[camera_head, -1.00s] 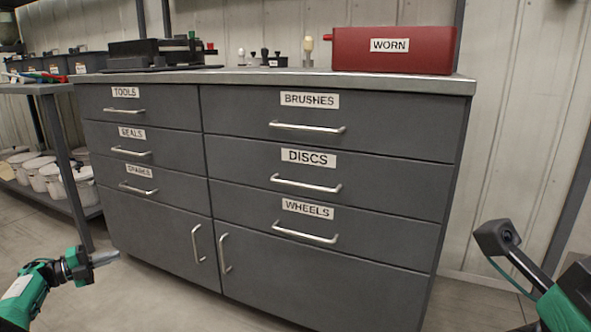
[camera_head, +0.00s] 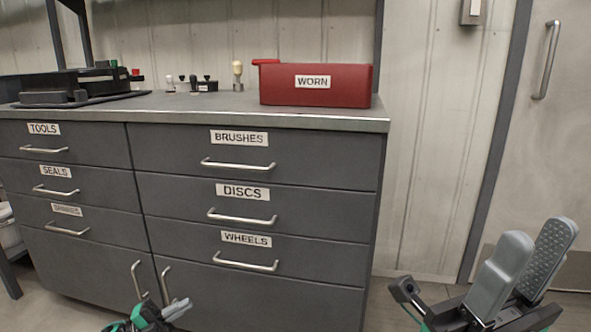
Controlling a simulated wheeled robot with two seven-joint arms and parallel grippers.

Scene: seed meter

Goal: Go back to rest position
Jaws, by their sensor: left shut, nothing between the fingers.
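My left gripper (camera_head: 178,308) is low in the view, in front of the cabinet's lower doors, shut and empty. Its arm is mostly cut off by the bottom edge. My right gripper (camera_head: 535,236) is at the lower right, in front of the wall and door, with its two grey finger pads apart and nothing between them. The grey cabinet (camera_head: 255,301) stands in front of me with all its drawers and doors closed. Neither gripper appears to touch it.
A red WORN box (camera_head: 315,85) sits on the cabinet's worktop (camera_head: 215,108). A black device (camera_head: 75,85) and small knobbed parts (camera_head: 194,84) stand to its left. A door (camera_head: 545,130) is at the right. Floor between cabinet and door looks clear.

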